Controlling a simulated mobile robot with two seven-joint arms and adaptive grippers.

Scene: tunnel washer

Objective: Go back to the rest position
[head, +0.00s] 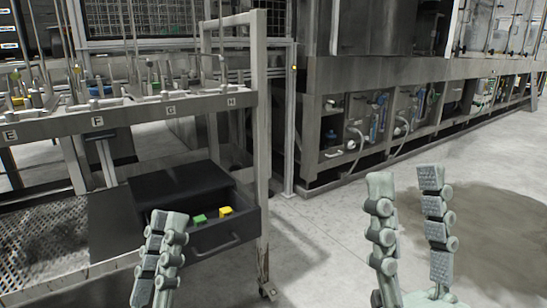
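My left gripper (160,255) is at the bottom left, in front of the rack and the drawer. Its pale grey-green fingers overlap from this angle, so I cannot tell if they are apart. I see nothing between them. My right gripper (407,195) is at the bottom right, over the floor. Its two fingers point up with a clear gap, and it is empty.
A black drawer (226,235) stands open under the lettered rack (125,113), holding a green block (199,219) and a yellow block (225,211). A rack post (261,150) stands beside it. A long steel machine (400,75) spans the back right. The floor (325,235) between is clear.

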